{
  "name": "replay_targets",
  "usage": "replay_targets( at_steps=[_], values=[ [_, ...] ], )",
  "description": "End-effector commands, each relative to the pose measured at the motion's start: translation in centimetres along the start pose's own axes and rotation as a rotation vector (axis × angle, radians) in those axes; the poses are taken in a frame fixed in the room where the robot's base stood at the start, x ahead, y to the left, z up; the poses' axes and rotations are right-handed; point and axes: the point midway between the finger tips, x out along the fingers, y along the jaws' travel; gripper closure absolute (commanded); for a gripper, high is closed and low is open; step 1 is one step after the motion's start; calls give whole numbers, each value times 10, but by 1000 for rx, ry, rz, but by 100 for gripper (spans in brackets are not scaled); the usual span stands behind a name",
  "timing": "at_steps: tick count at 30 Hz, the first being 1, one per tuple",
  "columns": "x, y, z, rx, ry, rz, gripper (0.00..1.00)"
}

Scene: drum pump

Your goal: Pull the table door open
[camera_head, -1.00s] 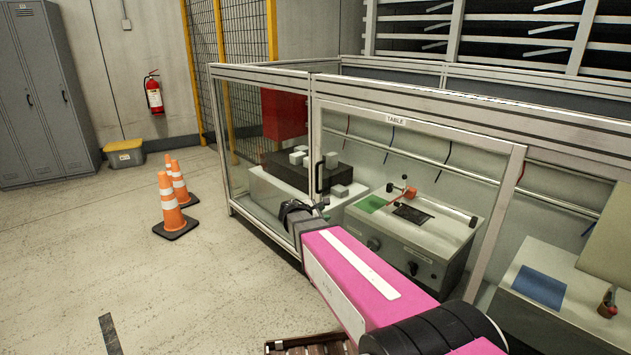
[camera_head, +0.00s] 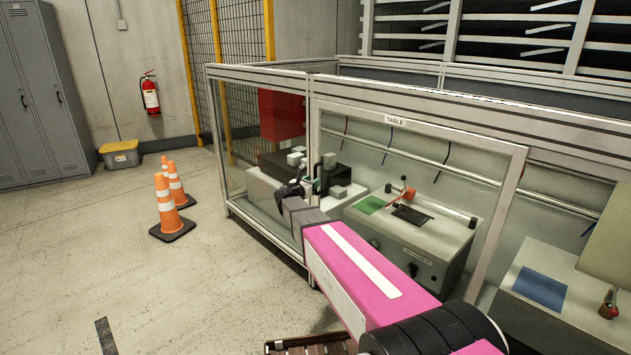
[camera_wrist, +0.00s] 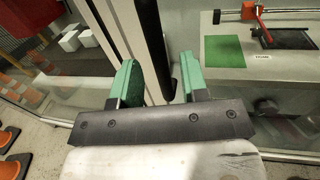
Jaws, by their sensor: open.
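The door marked TABLE (camera_head: 396,121) is a clear panel in a light metal frame, and it looks shut. Its black vertical handle (camera_head: 317,179) is on the left side of the frame. My gripper (camera_head: 311,186) is at the handle, partly hidden by my own arm in the head view. In the wrist view my gripper (camera_wrist: 157,66) is open, with one green finger on each side of the dark handle (camera_wrist: 152,42). The handle runs between the fingers. I cannot tell whether either finger touches it.
Behind the glass stand a grey device (camera_head: 415,245) with a green pad and a red box (camera_head: 282,115). Orange cones (camera_head: 167,207) stand on the floor at left. A slatted brown object (camera_head: 310,346) lies at the bottom. The floor left of the enclosure is mostly clear.

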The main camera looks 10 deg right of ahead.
Motion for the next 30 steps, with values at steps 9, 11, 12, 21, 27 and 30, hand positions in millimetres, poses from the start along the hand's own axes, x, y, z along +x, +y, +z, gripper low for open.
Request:
replay_targets(
  at_steps=[9, 11, 12, 21, 27, 30],
  values=[
    [27, 0, 0, 1, 0, 0, 59],
    [28, 0, 0, 1, 0, 0, 59],
    [28, 0, 0, 1, 1, 0, 59],
    [27, 0, 0, 1, 1, 1, 98],
    [27, 0, 0, 1, 1, 0, 100],
    [27, -2, 0, 1, 1, 0, 100]
  ],
)
